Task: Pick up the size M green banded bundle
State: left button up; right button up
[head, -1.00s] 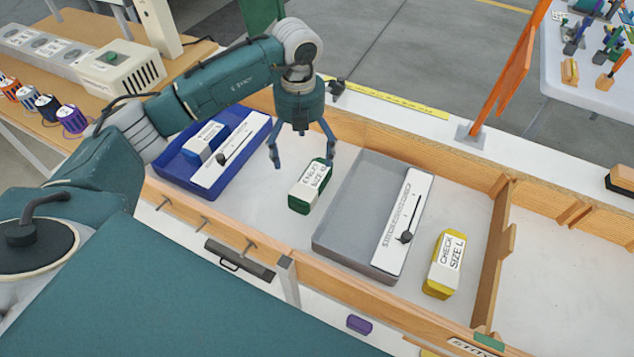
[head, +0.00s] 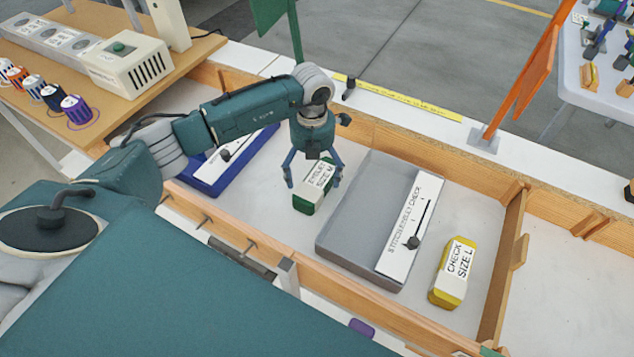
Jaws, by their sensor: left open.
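The green bundle (head: 307,203) has a white band lettered with "SIZE M". It lies on the white floor of the wooden-walled bench, between the blue tray and the grey tray. My left gripper (head: 313,185) is open above the bundle, with one finger on its left side and one on its right. I cannot tell whether the fingers touch it. The gripper and wrist hide part of the bundle's far end. My right gripper is not in view.
The grey tray (head: 345,238), with a white lettered strip, stands close right of the bundle. The blue tray (head: 207,188) is to its left, partly behind my arm. A yellow size L bundle (head: 443,290) lies farther right. Wooden walls (head: 390,145) edge the bench.

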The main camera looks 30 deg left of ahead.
pick_arm(q)
jog(key=shift+f, duration=1.35)
jog(key=c, duration=1.5)
jog(key=shift+w+r, duration=0.1)
jog(key=shift+c, duration=0.2)
